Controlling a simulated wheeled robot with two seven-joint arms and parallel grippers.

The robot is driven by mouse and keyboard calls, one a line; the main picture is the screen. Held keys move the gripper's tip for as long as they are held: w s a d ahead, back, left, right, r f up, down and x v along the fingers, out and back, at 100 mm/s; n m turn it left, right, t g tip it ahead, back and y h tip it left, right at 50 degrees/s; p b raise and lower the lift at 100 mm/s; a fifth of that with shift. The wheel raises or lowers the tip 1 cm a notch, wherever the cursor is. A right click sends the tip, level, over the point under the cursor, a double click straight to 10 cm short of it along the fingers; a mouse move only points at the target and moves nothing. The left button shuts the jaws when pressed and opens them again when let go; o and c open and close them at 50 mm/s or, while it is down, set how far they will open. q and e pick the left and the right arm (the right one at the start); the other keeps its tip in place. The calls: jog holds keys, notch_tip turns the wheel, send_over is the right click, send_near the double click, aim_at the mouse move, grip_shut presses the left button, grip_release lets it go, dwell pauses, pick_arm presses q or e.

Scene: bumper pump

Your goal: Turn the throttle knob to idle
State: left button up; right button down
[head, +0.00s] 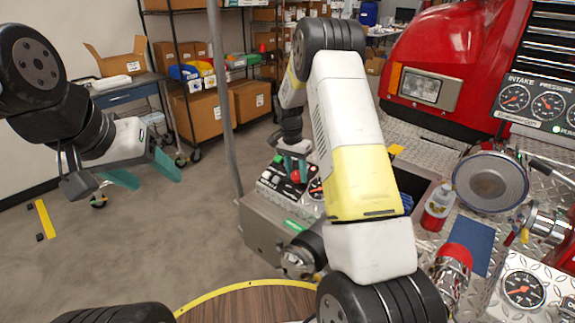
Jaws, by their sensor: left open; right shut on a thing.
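A metal control box (262,228) has a panel on top with several black and light-coloured controls, a small gauge (316,188) and a red knob (295,176). The red knob looks like the throttle knob; its label and pointer cannot be read. My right gripper (294,166) points down over the panel and is shut on the red knob, with its teal fingertips around it. My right forearm hides the right part of the panel. My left gripper (143,171) is open and empty, in the air well left of the box.
A red truck front (440,45) and diamond-plate deck (403,125) fill the right, with gauges, a bottle (438,208) and chrome fittings. A grey pole (222,100) stands between my grippers. Shelves with boxes are behind.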

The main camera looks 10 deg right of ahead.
jog(key=n, duration=0.1)
jog(key=n+h, duration=0.1)
jog(key=n+g+h, duration=0.1)
jog(key=n, duration=0.1)
jog(key=shift+w+a, duration=0.15)
jog(key=shift+a, duration=0.1)
jog(key=n+h, duration=0.2)
jog(key=n, duration=0.2)
jog(key=shift+a+f, duration=0.1)
jog(key=n+h, duration=0.2)
jog(key=n, duration=0.2)
jog(key=shift+a, duration=0.1)
jog(key=shift+f+n+t+h, duration=0.1)
jog(key=shift+n+t+h, duration=0.3)
jog(key=shift+n, duration=0.8)
jog(key=shift+n+t+h, duration=0.2)
jog(key=shift+n+h, duration=0.3)
jog(key=shift+n, duration=0.7)
jog(key=c, duration=0.9)
grip_release()
jog(key=shift+a, duration=0.1)
